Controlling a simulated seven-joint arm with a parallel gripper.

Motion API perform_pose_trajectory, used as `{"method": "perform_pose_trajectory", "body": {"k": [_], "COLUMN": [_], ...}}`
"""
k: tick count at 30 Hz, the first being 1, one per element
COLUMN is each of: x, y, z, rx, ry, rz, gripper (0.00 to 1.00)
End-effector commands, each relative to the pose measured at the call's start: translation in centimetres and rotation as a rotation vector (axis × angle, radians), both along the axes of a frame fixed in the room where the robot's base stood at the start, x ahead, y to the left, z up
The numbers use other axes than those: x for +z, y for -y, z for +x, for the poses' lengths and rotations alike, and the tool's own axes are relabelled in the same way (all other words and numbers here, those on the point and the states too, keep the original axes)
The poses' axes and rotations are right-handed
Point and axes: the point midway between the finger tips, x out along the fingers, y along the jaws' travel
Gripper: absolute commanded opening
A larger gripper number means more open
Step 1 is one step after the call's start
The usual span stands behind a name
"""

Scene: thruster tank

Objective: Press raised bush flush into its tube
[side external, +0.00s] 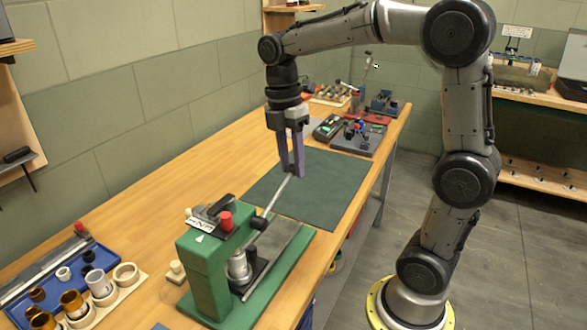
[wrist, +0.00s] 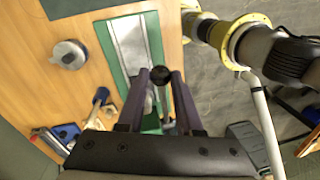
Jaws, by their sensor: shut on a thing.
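A green press (side external: 205,275) stands on the near part of the bench. Its lever (side external: 274,200) slants up from a black hub to my gripper (side external: 291,172). My gripper points down, with its purple fingers closed on the lever's upper end. In the wrist view, the lever's dark round knob (wrist: 160,75) sits between the fingertips of my gripper (wrist: 160,80). A silver cylindrical piece (side external: 239,265) stands upright in the press over a dark block. I cannot tell bush from tube there, nor how far the bush stands up.
A blue tray (side external: 20,312) and a pale rack (side external: 128,290) with several bushes and rings lie at the near left. A dark green mat (side external: 335,190) lies beyond the press. Tools and trays fill the bench's far end. A red-topped part sits on the press.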

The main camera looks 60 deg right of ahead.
Motion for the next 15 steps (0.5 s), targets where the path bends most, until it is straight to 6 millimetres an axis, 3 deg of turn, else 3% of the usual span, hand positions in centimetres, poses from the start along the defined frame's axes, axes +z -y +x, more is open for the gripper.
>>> {"method": "perform_pose_trajectory", "body": {"k": [15], "x": [5.3], "y": [-4.9], "z": [-0.2], "rx": [0.007], "ry": [-0.007], "rz": [-0.257], "gripper": [0.0]}}
